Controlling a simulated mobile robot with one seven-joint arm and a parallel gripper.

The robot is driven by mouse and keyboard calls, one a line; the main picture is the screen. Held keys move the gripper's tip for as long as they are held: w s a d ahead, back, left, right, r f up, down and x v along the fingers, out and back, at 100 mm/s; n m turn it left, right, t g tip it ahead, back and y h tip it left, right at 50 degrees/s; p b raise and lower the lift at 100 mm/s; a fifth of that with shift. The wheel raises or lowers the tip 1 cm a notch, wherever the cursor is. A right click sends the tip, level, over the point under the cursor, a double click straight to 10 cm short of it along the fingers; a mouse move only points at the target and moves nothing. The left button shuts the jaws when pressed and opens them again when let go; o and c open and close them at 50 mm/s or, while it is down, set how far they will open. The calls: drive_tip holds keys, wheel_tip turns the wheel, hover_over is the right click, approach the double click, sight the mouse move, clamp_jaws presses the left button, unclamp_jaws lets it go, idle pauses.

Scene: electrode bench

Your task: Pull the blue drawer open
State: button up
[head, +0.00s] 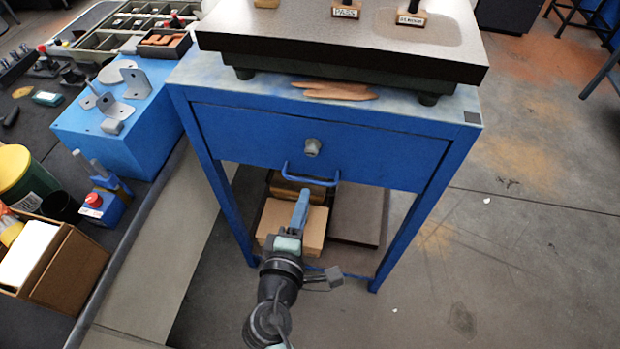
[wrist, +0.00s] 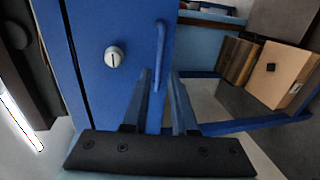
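The blue drawer (head: 250,131) is shut, its front flush with the blue bench frame. Its blue bow handle (head: 312,182) sticks out below a round grey lock (head: 312,147). My gripper (head: 302,196) is just in front of and slightly below the handle. In the wrist view my gripper (wrist: 158,74) is open, its two fingers apart with nothing clamped. The handle (wrist: 161,45) appears turned upright there, its near end between the fingertips in the picture. I cannot tell whether the fingertips reach around it. The drawer front (wrist: 95,40) fills the left and middle there.
A grey stone plate (head: 300,22) with labelled blocks rests on the bench top. Flat brown pieces (head: 335,91) lie under its edge. Cardboard boxes (head: 303,225) stand on the lower shelf. A cluttered dark table is at left; the floor (head: 500,250) at right is clear.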

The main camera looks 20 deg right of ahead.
sight(310, 182)
drive_tip(key=x, duration=0.7)
drive_tip(key=shift+w+d, duration=0.1)
drive_tip(key=shift+d, duration=0.05)
clamp_jaws()
idle(1.2)
